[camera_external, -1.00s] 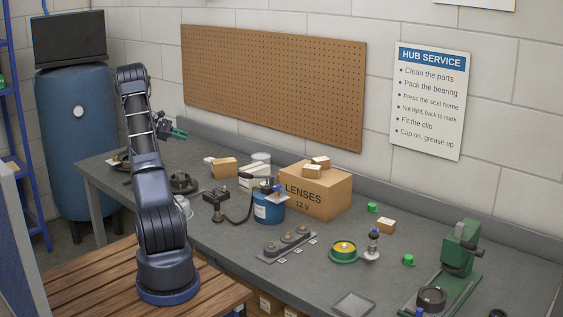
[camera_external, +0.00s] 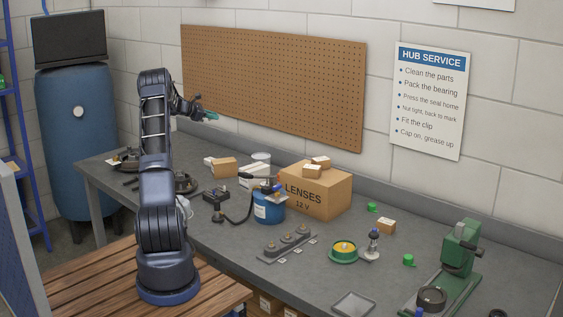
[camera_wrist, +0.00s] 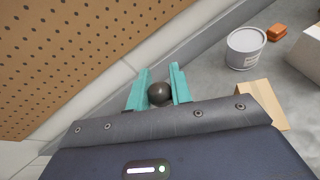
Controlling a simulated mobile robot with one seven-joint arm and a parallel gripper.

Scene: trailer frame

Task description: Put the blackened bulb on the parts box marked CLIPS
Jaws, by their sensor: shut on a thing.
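My gripper (camera_external: 210,115) is raised above the back left of the bench, in front of the pegboard. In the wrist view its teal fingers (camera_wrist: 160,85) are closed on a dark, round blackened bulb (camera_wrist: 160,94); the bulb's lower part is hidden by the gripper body. In the external view the bulb is too small to make out. No lettering reading CLIPS is legible. A small cardboard box (camera_external: 223,168) stands on the bench below and right of my gripper, and a cardboard box (camera_wrist: 264,103) shows at the right in the wrist view.
A large box marked LENSES 12 V (camera_external: 315,192) carries small boxes. A blue can (camera_external: 268,208), a grey tray with round parts (camera_external: 287,243) and a green press (camera_external: 460,248) stand farther right. A pale tin (camera_wrist: 246,48) shows in the wrist view. The pegboard (camera_external: 270,85) is close behind.

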